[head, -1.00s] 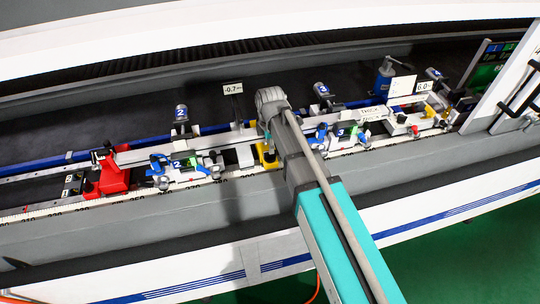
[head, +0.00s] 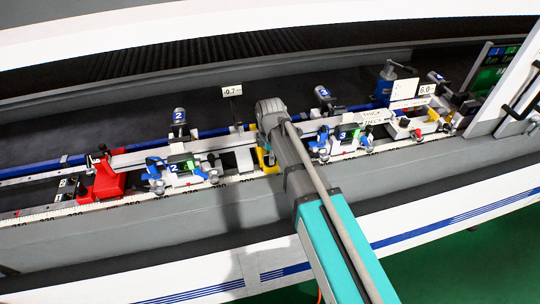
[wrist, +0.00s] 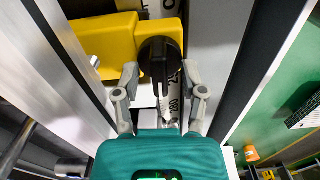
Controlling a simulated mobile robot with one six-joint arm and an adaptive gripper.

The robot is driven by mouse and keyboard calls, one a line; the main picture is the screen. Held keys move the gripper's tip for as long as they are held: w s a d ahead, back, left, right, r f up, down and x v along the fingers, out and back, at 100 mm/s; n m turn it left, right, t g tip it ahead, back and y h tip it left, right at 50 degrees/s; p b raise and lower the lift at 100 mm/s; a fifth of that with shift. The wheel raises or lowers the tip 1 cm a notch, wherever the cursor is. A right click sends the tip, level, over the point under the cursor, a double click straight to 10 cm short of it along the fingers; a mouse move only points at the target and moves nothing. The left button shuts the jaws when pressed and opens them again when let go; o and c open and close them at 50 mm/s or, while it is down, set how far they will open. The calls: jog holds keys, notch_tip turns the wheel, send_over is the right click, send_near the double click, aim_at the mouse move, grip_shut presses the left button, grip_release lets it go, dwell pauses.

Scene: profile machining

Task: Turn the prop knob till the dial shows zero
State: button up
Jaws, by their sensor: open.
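The prop is a yellow block (wrist: 103,42) with a black knob (wrist: 160,60), seen close up in the wrist view. My gripper (wrist: 160,72) is open, with one grey finger on each side of the knob. A gap shows between each finger and the knob, so the knob is not clamped. In the head view only a small part of the yellow prop (head: 268,159) shows beside my arm, which hides the knob and the fingers. A small white readout (head: 232,91) on a thin post above the prop reads -0.7.
A long light profile (head: 165,153) runs along the machine bed. A red stop (head: 104,181) stands at the left, with clamp units marked 2 (head: 178,170) and 3 (head: 343,139) on either side of my arm. Another sign (head: 427,89) reads 6.0.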

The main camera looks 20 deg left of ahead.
grip_shut()
jog(key=shift+m, duration=0.4)
jog(key=m, duration=1.2)
jog(key=shift+m, duration=0.3)
jog(key=m, duration=1.3)
jog(key=shift+m, duration=0.3)
